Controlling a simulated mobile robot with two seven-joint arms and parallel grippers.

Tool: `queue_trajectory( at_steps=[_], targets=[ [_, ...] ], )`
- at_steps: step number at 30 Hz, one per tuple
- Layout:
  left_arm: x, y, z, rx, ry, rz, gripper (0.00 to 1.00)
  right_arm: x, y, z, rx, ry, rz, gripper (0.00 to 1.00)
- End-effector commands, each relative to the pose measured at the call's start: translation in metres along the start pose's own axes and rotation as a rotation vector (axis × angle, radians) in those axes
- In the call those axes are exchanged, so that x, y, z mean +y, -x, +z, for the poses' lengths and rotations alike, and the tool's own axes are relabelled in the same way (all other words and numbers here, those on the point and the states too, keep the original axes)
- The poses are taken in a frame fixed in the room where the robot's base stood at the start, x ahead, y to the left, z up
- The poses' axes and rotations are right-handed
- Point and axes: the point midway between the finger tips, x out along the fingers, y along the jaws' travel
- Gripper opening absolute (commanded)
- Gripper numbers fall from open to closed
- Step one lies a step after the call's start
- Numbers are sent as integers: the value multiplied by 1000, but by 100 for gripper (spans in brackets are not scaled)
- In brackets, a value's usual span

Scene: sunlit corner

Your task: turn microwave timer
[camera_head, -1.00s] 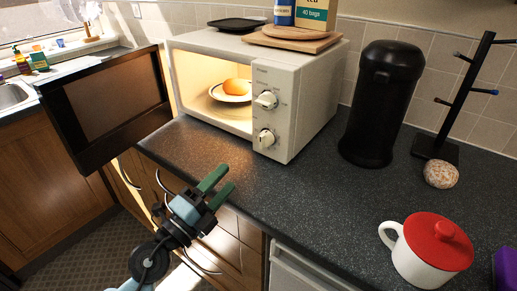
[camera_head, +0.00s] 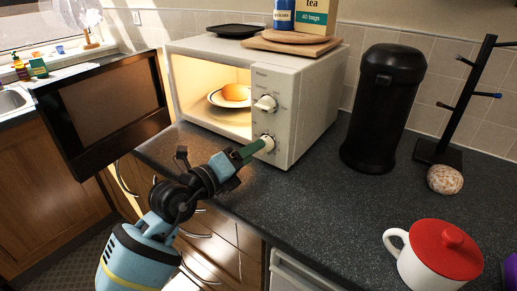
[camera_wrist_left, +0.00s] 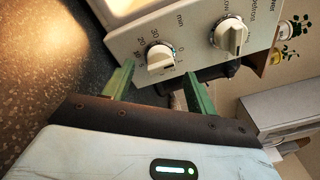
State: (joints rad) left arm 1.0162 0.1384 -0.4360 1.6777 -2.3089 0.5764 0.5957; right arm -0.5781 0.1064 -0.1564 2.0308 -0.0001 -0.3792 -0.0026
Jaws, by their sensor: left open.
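The white microwave (camera_head: 310,95) stands on the counter with its door (camera_head: 110,110) swung open to the left. Its lower knob, the timer (camera_head: 266,143), carries minute marks in the left wrist view (camera_wrist_left: 160,57). The upper knob (camera_head: 265,103) sits above it; the left wrist view also shows it (camera_wrist_left: 231,37). My left gripper (camera_head: 256,149) is at the timer knob. In the left wrist view its green fingers (camera_wrist_left: 158,88) are open, on either side of the knob's lower area; contact cannot be told. My right gripper is not in view.
A plate (camera_head: 226,98) with a round bread-like item is inside the lit microwave. A wooden board (camera_head: 292,42) and boxes lie on top. A black canister (camera_head: 383,108), a mug tree (camera_head: 470,95) and a red-lidded mug (camera_head: 435,255) stand right. The counter before the microwave is clear.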

Motion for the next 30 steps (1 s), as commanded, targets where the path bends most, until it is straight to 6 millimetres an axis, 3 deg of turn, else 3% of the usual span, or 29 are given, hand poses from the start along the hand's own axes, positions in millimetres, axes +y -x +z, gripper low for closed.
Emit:
queue_trajectory(
  at_steps=[3, 9, 20, 30],
  targets=[
    [0, -17, 0, 0, -1, 0, 57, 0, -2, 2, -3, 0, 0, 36],
    [0, -33, 0, -1, 0, 0, 57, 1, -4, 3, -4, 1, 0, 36],
    [0, -37, 0, -1, 0, 0, 56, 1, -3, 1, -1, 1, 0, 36],
    [0, -36, 0, -1, 0, 0, 14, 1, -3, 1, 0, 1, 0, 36]
  ],
)
